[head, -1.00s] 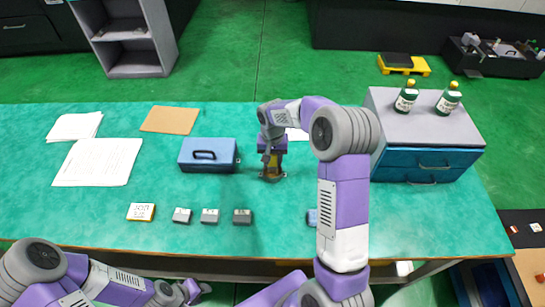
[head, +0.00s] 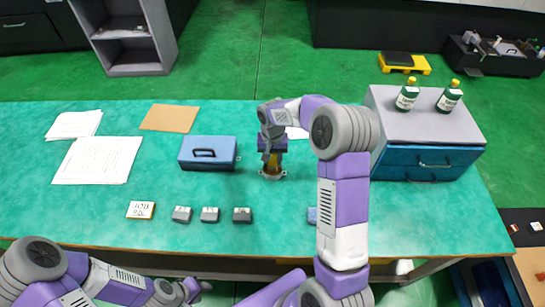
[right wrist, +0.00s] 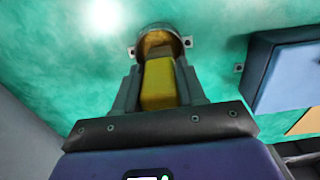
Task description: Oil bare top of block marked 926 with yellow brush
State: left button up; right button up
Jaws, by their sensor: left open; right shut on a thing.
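My right gripper (head: 271,150) is shut on the yellow brush (right wrist: 158,85). The brush's lower end is in or just over a small round pot (right wrist: 160,42) with a brownish inside; it also shows in the head view (head: 272,176). The bristles are hidden. Three small grey blocks stand in a row near the front edge: left (head: 181,214), middle (head: 209,214) and right (head: 242,215). Their marks are too small to read. A card (head: 141,210) left of them seems to read JOB 926. My left gripper (head: 190,290) is open and empty, below the table's front edge.
A blue box (head: 208,153) with a handle stands left of the pot. A bluish item (head: 312,215) is partly hidden by my right arm. A drawer cabinet (head: 425,125) with two bottles stands right. Papers (head: 98,160) lie left. The table between blocks and pot is clear.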

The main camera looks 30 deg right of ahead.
jog(key=shift+f, duration=0.5)
dwell(1.1)
jog(key=shift+r, duration=0.15)
jog(key=shift+r+p, duration=2.45)
jog(key=shift+r, duration=1)
jog(key=shift+f, duration=0.1)
jog(key=s+a+f+n, duration=0.3)
jog(key=s+a+n, duration=0.3)
jog(key=a, duration=0.6)
jog(key=s, duration=0.2)
jog(key=shift+s+a, duration=0.2)
jog(key=shift+s, duration=0.15)
